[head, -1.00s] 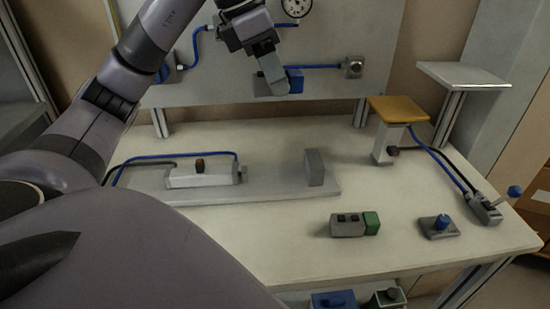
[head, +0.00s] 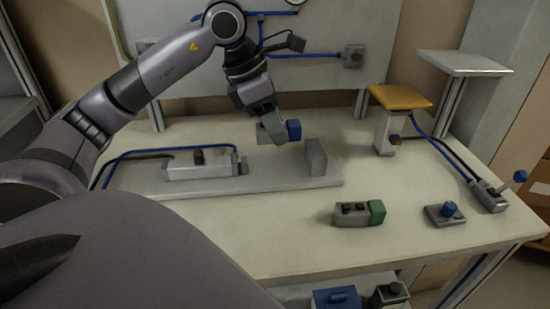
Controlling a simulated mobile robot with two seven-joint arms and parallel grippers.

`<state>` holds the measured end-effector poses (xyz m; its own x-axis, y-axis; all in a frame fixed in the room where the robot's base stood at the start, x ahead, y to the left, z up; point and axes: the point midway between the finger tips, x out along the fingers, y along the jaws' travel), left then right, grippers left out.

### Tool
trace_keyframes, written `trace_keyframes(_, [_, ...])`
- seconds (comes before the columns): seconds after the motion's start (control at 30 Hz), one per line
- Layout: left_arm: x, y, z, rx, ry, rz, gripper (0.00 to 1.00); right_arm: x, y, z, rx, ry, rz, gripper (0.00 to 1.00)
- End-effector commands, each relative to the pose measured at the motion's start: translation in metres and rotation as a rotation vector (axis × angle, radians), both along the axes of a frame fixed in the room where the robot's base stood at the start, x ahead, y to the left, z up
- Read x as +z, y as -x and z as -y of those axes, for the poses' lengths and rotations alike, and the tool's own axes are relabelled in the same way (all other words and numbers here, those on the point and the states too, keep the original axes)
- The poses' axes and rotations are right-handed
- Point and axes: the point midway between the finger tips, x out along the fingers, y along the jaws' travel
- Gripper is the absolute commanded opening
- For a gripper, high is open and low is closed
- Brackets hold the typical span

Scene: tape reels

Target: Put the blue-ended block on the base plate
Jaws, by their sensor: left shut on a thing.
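The blue-ended block (head: 293,129) is in my left gripper (head: 272,128), with its blue end showing to the right of the fingers. The gripper is shut on it; the fingers hide much of the block's grey body. The grey base plate (head: 265,181) lies on the table below, and the gripper holds the block over its back part, left of the upright grey block (head: 316,157). I cannot tell whether the held block touches the plate. My right gripper is not in view.
A light grey cylinder unit (head: 196,169) with cables sits on the plate's left part. A green-ended block (head: 358,214) lies on the table to the right.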

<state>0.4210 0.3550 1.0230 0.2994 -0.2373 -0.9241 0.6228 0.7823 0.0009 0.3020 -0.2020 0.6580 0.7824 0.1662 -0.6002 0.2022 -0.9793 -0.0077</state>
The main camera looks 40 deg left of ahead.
Motion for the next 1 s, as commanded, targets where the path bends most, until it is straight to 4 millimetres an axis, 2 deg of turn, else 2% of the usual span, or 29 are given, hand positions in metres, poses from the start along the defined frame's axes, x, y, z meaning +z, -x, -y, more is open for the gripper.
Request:
trace_keyframes(0.03, [-0.012,0.001,0.000,0.000,-0.001,-0.003,0.00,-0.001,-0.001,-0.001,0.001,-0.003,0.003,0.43])
trace_keyframes(0.1, [-0.021,0.000,0.000,0.000,0.000,-0.001,0.00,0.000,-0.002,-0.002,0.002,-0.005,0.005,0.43])
trace_keyframes(0.33, [-0.038,0.000,0.000,-0.001,-0.001,-0.001,0.00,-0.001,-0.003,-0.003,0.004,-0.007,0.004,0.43])
trace_keyframes(0.57, [-0.067,0.000,0.000,0.000,-0.001,-0.001,0.00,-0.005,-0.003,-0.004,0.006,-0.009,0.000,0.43])
trace_keyframes(1.0, [-0.074,0.000,0.000,-0.001,0.000,0.002,0.00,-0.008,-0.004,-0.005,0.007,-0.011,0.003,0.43])
